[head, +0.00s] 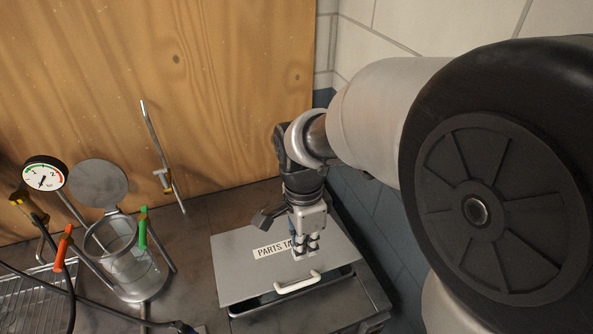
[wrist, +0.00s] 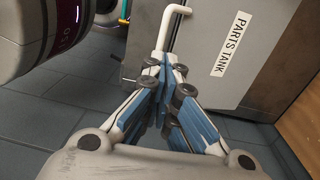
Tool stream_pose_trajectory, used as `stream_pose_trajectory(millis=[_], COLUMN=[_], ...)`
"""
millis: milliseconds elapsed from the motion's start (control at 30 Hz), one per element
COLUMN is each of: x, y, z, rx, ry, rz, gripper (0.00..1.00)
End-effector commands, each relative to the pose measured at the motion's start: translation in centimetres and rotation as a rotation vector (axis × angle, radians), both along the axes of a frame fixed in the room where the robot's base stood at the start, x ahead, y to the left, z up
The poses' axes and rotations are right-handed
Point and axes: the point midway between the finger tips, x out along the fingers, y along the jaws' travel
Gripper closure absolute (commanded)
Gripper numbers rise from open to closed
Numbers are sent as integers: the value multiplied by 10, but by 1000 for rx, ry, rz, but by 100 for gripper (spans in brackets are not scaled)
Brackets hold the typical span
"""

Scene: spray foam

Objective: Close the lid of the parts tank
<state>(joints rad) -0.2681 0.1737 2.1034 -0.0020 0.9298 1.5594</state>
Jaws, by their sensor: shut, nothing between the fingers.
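The parts tank lid (head: 235,268) is a flat grey panel with a "PARTS TANK" label and a white handle (head: 299,282) at its front edge. A dark gap shows under the lid's front edge, above the tank (head: 345,308). My gripper (head: 305,250) is over the lid, behind the handle and partly covering the label. Its fingers are together with nothing between them. In the wrist view, my gripper (wrist: 170,95) points toward the lid (wrist: 225,45), with the white handle (wrist: 172,28) just beyond the fingertips. I cannot tell whether the fingers touch the lid.
A clear cylinder vessel (head: 125,262) with a raised round lid, a pressure gauge (head: 45,174) and coloured-handled levers stand left of the tank. A wire rack (head: 30,300) is at far left. A wooden panel (head: 200,80) stands behind; a tiled wall is right.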

Motion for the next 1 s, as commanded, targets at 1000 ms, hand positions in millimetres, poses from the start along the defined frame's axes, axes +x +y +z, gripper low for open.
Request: stream_pose_trajectory(millis=[1000], x=[-6], y=[-2], z=[-113], rx=[1], ry=[-2], rz=[-1], gripper=[100])
